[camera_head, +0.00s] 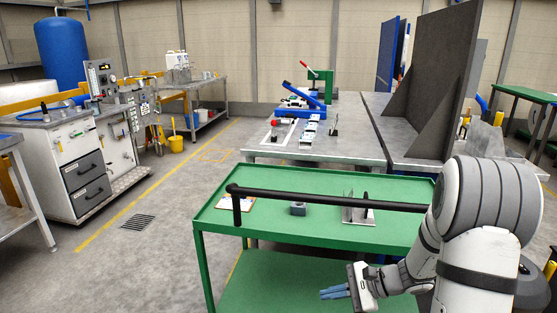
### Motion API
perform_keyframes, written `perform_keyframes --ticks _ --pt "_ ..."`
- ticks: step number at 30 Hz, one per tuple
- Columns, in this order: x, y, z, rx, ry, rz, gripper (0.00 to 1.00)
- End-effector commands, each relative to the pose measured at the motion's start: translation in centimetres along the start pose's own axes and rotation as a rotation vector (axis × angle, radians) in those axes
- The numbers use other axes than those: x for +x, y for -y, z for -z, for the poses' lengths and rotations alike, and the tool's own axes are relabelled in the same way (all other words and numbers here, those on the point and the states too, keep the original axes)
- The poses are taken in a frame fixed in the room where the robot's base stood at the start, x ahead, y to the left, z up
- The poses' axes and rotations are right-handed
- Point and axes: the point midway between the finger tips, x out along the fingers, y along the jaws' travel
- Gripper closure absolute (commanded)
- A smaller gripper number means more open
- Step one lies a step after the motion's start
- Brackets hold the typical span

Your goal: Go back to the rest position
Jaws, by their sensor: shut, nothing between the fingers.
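My gripper (334,292) is at the lower middle of the view, at the end of my white and grey arm. Its blue fingers point left and are shut with nothing between them. It appears in front of the green cart (260,183), lower than the cart's top in the picture. The arm bends down from the right edge of the view. I cannot tell how far the fingers are from the cart.
A black bar (320,199) runs above the cart top, where a small grey block (297,208) and a metal bracket (357,212) sit. A grey workbench (350,149) stands behind. Open floor (150,265) lies left, beside a white drawer cabinet (50,170).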

Motion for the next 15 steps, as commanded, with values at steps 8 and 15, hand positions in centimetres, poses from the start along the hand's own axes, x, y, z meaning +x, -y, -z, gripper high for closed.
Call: perform_keyframes --ticks 8,15 --pt "-4.2 -2.2 -12.4 -0.397 -0.130 -0.369 1.00" --pt "-9.3 -4.4 -19.2 -0.751 -0.296 -0.641 1.00"
